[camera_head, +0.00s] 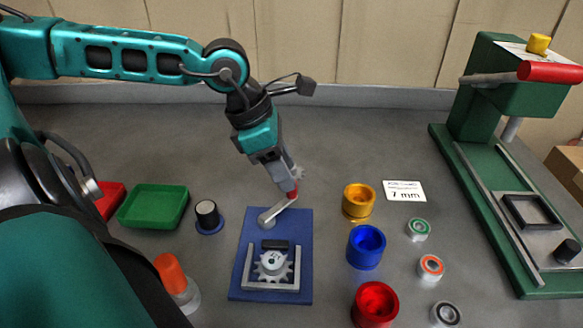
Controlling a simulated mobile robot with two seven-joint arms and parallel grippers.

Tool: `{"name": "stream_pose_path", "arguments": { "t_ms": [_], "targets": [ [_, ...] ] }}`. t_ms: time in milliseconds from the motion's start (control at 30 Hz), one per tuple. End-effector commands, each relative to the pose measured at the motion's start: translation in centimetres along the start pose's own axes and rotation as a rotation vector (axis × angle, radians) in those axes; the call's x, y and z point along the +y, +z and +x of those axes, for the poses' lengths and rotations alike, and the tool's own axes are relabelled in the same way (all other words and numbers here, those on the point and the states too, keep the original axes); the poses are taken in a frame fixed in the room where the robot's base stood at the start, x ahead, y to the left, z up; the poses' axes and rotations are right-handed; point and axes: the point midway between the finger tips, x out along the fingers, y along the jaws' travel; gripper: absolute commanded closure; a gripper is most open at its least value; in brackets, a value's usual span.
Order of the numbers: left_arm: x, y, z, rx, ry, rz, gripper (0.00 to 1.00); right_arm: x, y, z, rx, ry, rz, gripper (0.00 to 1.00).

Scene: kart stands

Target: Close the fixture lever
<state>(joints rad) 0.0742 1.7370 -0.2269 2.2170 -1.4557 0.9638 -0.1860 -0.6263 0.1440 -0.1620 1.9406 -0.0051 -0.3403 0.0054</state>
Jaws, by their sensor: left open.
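The fixture (249,287) is a blue plate with a grey U-shaped holder and a small toothed gear (272,264) seated inside it. Its metal lever (276,213) pivots near the plate's upper left and angles up to the right, with a red tip (292,193). My left gripper (291,187) points down and is at the lever's red tip, with the jaws open. It partly hides the tip, and I cannot tell whether the fingers touch it. My right gripper is not in view.
Orange (358,201), blue (366,247) and red (375,304) cups stand right of the fixture, with several small rings beyond. A green press (486,200) stands at the right.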

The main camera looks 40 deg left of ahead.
Motion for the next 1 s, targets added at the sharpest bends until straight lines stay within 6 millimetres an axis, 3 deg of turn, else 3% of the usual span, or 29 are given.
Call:
{"name": "stream_pose_path", "arguments": {
  "t_ms": [133, 400, 1000],
  "targets": [
    [0.0, -0.3, 2.0, -0.001, -0.003, -0.007, 0.53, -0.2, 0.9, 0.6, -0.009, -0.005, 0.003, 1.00],
    [0.1, -0.4, 3.3, 0.005, 0.003, -0.008, 0.53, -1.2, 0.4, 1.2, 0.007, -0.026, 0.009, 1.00],
    [0.1, -0.1, 4.0, -0.001, 0.001, -0.004, 0.53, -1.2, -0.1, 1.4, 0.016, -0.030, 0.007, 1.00]
  ]
}}
